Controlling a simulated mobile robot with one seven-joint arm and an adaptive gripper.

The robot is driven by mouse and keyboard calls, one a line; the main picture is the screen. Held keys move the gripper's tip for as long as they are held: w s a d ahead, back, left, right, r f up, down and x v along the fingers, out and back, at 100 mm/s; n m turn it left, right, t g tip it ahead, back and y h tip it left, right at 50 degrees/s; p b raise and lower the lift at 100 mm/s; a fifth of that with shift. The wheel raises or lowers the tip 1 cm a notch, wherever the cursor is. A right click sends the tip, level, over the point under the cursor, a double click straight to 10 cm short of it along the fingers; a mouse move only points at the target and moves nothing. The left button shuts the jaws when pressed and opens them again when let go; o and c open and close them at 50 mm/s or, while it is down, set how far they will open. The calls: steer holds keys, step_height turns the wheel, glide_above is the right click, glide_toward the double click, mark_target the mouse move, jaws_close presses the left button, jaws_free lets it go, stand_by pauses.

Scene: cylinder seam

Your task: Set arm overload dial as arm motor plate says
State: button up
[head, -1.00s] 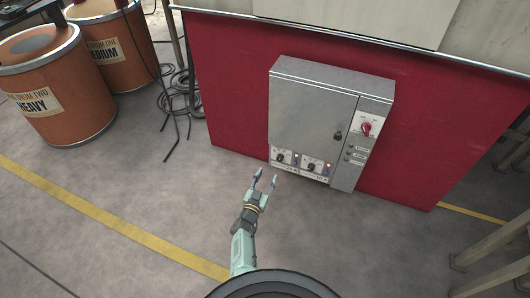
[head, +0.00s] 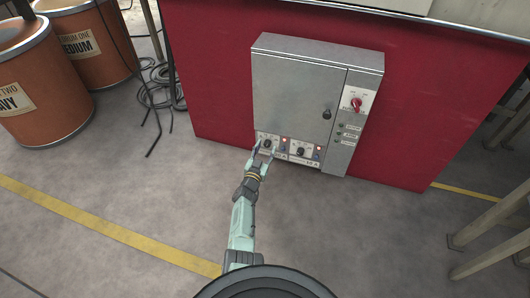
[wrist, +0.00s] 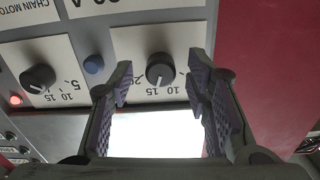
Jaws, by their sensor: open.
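A grey control cabinet (head: 300,95) hangs on a red wall. Two black dials sit side by side along its bottom edge, the left dial (head: 267,143) and the right dial (head: 301,151). My open, empty gripper (head: 263,153) is at the left dial. In the wrist view, which is upside down, that dial (wrist: 160,68) sits just beyond and between the fingertips, apparently untouched, with 10 and 15 on its scale. The other dial (wrist: 38,77) lies beside a partly cut "CHAIN MOTO" label (wrist: 35,8). No arm label or arm motor plate is readable.
A red rotary switch (head: 356,104) is on the cabinet's right. Orange drums (head: 42,90) and coiled cable (head: 158,88) stand left; beams (head: 490,235) stand right. Floor is clear in front.

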steer(key=shift+c, duration=0.5)
jaws_close()
steer(key=m+b, duration=0.1)
steer(key=m, duration=0.3)
steer(key=shift+a+b, duration=0.1)
steer(key=shift+b, duration=0.2)
steer(key=shift+m+b, duration=0.55)
steer(key=shift+m, duration=1.35)
